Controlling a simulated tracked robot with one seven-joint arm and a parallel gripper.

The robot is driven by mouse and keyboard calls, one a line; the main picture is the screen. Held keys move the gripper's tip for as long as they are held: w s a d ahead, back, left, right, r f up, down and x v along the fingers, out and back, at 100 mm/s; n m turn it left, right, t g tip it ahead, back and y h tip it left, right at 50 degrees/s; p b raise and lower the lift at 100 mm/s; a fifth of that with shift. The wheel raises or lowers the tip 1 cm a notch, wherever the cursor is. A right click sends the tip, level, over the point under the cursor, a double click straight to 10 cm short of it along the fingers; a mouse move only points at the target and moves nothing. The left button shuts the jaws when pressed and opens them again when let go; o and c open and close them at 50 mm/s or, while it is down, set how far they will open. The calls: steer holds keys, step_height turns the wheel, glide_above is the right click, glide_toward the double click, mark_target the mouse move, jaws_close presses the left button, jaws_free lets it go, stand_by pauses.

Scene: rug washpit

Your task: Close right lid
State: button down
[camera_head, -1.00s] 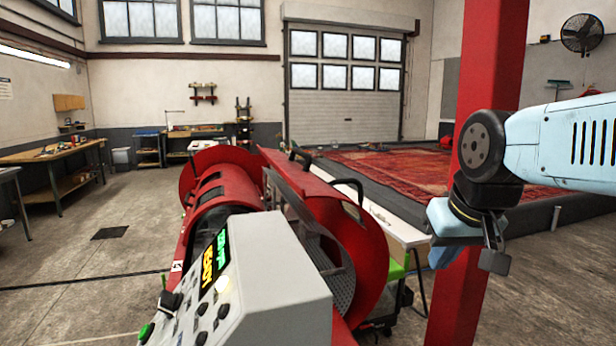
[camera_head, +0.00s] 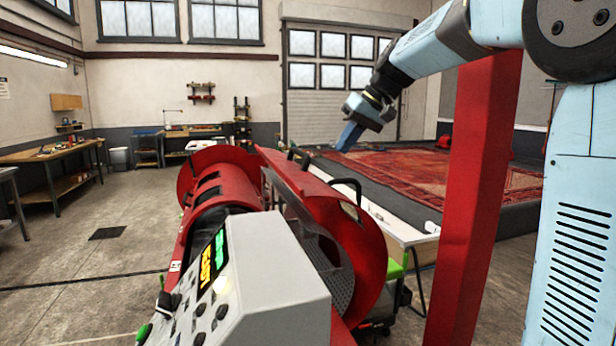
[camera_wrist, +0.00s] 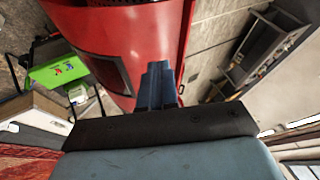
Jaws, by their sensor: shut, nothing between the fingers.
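The red machine has its right lid (camera_head: 312,184) standing raised and open, with black handles along its upper edge. The perforated dark drum (camera_head: 340,285) shows at its near end. The left part of the machine (camera_head: 225,190) is a rounded red cover. My gripper (camera_head: 348,138) is shut and empty, above and to the right of the raised lid in the head view, apart from it. In the wrist view its closed blue fingers (camera_wrist: 157,85) point toward a curved red surface (camera_wrist: 120,28) of the machine. Contact is not seen there.
A grey control panel (camera_head: 235,280) fills the near front. A red post (camera_head: 480,180) stands to the right, close to my arm. A rug lies on the washing platform (camera_head: 400,170) behind. A green box (camera_wrist: 60,72) shows in the wrist view. Floor to the left is clear.

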steer(key=w, duration=0.1)
glide_toward(306, 191)
steer(key=w+f, duration=0.3)
steer(key=shift+w+a+f, duration=0.1)
steer(key=shift+w+a, duration=0.05)
steer(key=shift+a, duration=0.25)
steer(key=a, duration=0.2)
steer(key=a+f, duration=0.1)
steer(key=shift+s, duration=0.3)
steer(key=shift+s+a+f, duration=0.1)
steer(key=shift+s+a, duration=0.05)
steer(key=shift+a, duration=0.4)
